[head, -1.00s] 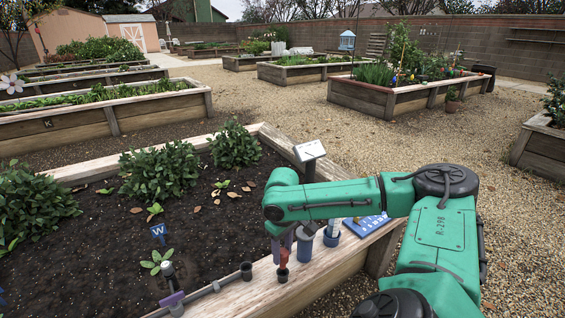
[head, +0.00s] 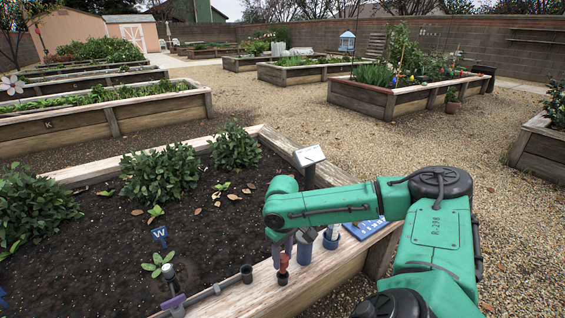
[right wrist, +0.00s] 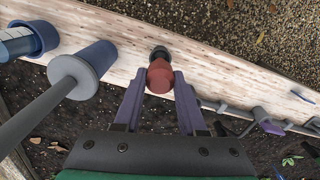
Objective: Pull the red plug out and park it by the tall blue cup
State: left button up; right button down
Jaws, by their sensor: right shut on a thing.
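The red plug (head: 283,262) stands upright on the light wooden edge board of the near bed, and it also shows in the right wrist view (right wrist: 160,78). A black round part (head: 283,279) is at its lower end; I cannot tell whether this is a socket or part of the plug. My right gripper (right wrist: 158,88) is shut on the red plug, with one purple finger on each side. The tall blue cup (head: 305,251) stands close right of the plug, partly behind my gripper; in the right wrist view it is left of the plug (right wrist: 102,55).
A shorter blue cup (head: 331,241) holding a pale object stands beyond the tall one. A blue tray (head: 362,229) lies further right. A grey pipe (head: 205,292) with a black cup-like fitting (head: 247,272) runs left along the board. A sign (head: 309,156) stands behind my arm.

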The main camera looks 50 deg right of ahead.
jog(key=shift+f+b, duration=0.3)
jog(key=shift+f, duration=1.6)
